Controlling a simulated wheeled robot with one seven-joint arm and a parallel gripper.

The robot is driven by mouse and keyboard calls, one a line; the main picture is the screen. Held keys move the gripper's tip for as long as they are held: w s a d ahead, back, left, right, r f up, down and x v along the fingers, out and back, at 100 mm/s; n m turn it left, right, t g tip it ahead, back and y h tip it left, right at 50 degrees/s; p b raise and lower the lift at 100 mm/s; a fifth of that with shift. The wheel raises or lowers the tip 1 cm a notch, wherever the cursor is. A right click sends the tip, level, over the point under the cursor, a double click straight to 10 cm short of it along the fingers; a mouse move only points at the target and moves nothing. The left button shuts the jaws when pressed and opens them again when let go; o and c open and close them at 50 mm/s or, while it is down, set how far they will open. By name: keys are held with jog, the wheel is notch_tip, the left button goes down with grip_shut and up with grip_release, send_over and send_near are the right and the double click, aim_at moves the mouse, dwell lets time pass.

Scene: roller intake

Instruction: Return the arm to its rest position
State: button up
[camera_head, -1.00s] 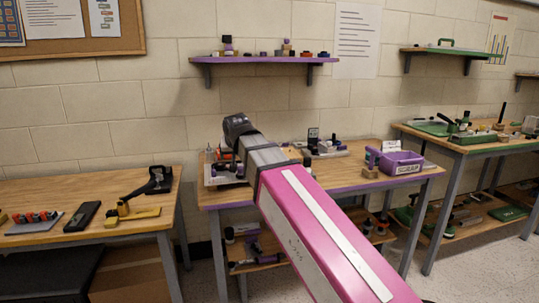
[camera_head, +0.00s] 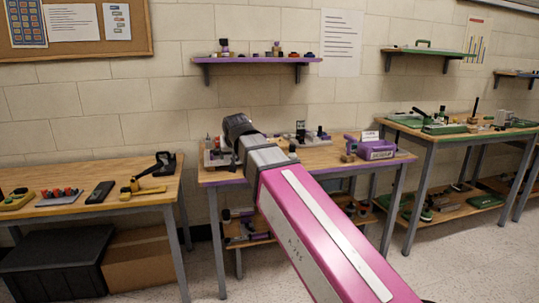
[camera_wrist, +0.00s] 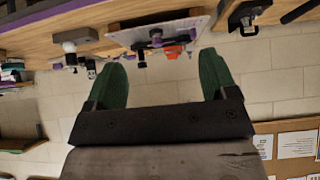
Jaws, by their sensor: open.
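My pink and grey arm (camera_head: 315,225) reaches from the lower right toward the middle bench in the head view. Its dark wrist end overlaps the back left of that bench in the picture, and my fingers are hidden there. In the wrist view, which is upside down, my gripper (camera_wrist: 164,68) shows two green fingers spread wide. Nothing is between them. Beyond them are the wall and a bench with parts on it.
The middle bench (camera_head: 327,164) carries a purple bin (camera_head: 378,152) and small parts. A left bench (camera_head: 100,210) holds tools, with a black box (camera_head: 55,262) below. Floor shows at lower right.

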jog(key=s+d+f+m+g+h, duration=0.1)
jog(key=d+f+g, duration=0.1)
jog(key=d+f, duration=0.8)
jog(key=s+d+f+g+h, duration=0.1)
jog(key=d+f+g, duration=0.1)
jog(key=d+f, duration=0.8)
jog(key=s+d+f+g, duration=0.1)
jog(key=s+d+f, duration=0.2)
jog(key=f, duration=0.4)
jog(key=s+d+f+m+g, duration=0.1)
jog(key=s+d+f, duration=0.3)
jog(key=d+f, duration=0.1)
jog(key=s+d+f+m+g, duration=0.1)
jog(key=s+d+f, duration=0.3)
jog(key=f, duration=0.4)
jog(key=shift+f+g, duration=0.35)
jog(key=shift+g, duration=0.25)
